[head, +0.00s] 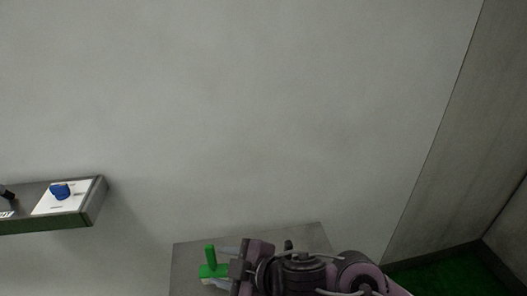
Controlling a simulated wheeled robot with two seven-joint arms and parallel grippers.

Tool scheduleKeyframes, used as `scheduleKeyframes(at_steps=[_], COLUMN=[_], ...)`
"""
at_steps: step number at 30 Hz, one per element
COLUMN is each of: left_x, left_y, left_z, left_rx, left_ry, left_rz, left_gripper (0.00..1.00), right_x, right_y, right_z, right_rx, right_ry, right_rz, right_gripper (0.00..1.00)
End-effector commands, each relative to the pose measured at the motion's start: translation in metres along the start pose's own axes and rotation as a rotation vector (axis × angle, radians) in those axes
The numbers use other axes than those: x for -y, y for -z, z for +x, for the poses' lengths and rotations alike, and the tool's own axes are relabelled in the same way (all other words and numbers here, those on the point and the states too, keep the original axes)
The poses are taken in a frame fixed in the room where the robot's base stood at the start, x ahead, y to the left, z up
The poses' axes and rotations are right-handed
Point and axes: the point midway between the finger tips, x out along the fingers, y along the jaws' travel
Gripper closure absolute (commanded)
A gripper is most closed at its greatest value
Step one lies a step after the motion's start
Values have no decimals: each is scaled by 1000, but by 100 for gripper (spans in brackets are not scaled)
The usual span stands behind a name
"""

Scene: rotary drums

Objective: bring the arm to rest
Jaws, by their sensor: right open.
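My right arm (300,272) comes in at the bottom of the head view. My right gripper (218,266) points left and is open, with its pale fingers on the far and near sides of a green handle (210,262). The green handle has an upright part and a flat part, and stands over a grey panel (188,256). I cannot tell whether the fingers touch the handle. My left gripper is not in view.
A grey box (88,205) juts from the left, with a blue knob (61,191) on a white plate and a dark part at the picture's edge. A large pale wall (260,110) fills the middle. Green floor (440,275) shows at the lower right. The space above my arm is clear.

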Motion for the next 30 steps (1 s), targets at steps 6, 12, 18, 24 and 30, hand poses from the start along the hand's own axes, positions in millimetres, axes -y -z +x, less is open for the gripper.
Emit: scheduleKeyframes(at_steps=[6,12,18,24,30], left_x=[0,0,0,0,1], left_y=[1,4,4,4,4], left_z=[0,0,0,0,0], left_rx=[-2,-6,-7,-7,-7], left_ry=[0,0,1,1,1], left_rz=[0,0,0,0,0], left_gripper=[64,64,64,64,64], right_x=[-30,-15,29,75,101], right_y=[-34,-121,-182,-217,-252], right_z=[-34,-89,-138,-178,-171], right_rx=[143,420,651,828,902], right_ry=[-260,-377,-389,-366,-342], right_rz=[365,727,979,1161,1224], right_gripper=[55,55,55,55,55])
